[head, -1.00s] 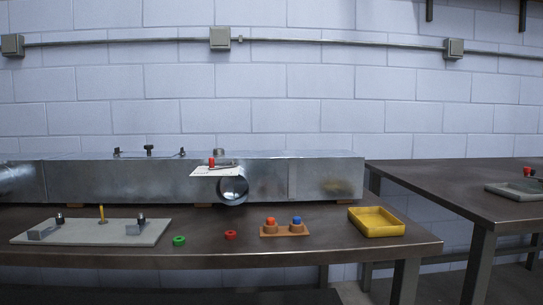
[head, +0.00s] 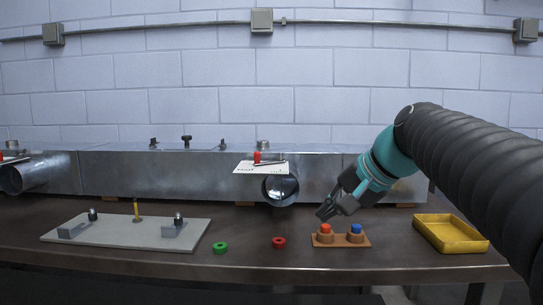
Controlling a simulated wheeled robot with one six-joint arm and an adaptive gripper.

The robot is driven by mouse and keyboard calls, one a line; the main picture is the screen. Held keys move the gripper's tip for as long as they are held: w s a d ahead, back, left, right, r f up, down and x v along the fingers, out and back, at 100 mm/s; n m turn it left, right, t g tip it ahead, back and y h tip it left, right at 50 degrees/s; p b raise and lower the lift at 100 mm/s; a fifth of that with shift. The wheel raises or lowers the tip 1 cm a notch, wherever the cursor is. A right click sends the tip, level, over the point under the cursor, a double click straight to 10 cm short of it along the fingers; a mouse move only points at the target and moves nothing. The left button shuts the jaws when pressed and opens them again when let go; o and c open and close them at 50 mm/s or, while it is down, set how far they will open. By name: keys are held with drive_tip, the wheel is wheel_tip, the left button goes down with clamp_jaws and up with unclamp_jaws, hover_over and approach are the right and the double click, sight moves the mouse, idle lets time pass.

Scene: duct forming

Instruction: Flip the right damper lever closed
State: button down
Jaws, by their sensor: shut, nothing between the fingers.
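The right damper lever (head: 257,157) has an upright red knob and a thin dark bar, over a white marked plate (head: 250,169) on the front of the grey sheet-metal duct (head: 110,170). Below it is a round duct collar (head: 280,189) with an open, shiny mouth. Another red-knobbed lever (head: 2,156) is partly cut off at the left edge, above a second round collar (head: 24,177). My gripper (head: 325,213) is shut and empty, to the right of and below the right lever, in front of the duct and apart from the lever.
On the table are a grey plate with brackets (head: 140,234), a green ring (head: 220,248), a red ring (head: 279,242), a brown block with orange and blue knobs (head: 341,241) just below my gripper, and a yellow tray (head: 480,243). Clamps and knobs (head: 186,141) stand on the duct.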

drive_tip(key=w+a+r+m+y, duration=0.1)
drive_tip(key=w+r+y, duration=0.3)
drive_tip(key=w+r, duration=0.7)
drive_tip(key=b, duration=0.1)
approach(270, 168)
drive_tip(key=x, duration=0.4)
drive_tip(key=shift+w+a+r, duration=0.15)
drive_tip(key=shift+w+a, duration=0.05)
drive_tip(key=shift+a, duration=0.3)
drive_tip(key=w+a, duration=0.1)
drive_tip(key=a, duration=0.1)
drive_tip(key=shift+w+a, duration=0.35)
drive_tip(key=shift+w, duration=0.05)
drive_tip(key=shift+w+a, duration=0.35)
drive_tip(key=shift+t+p, duration=0.3)
